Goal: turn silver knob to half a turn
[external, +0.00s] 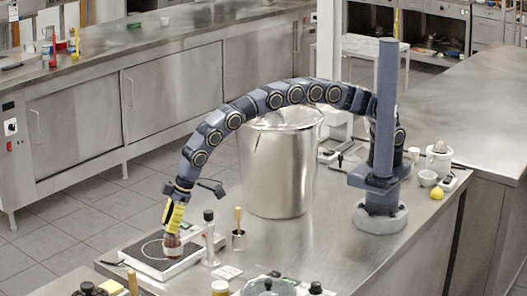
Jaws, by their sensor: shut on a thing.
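My gripper (173,232), with a yellow body, points down over a flat plate unit (145,264) with a dark top and pale rim at the front left of the steel counter. It is shut on a small round brownish thing with a paler band (172,251), low over the dark top. The thing is small and partly covered by my fingers. I cannot tell whether it is the silver knob, or how far it is turned. No other silver knob can be made out clearly.
A large steel pot (277,170) stands behind my gripper, under the arched arm. A slim bottle (209,240) and a small cup with a wooden handle (239,240) stand right of the plate unit. Jars line the front edge. The counter's right front (345,255) is clear.

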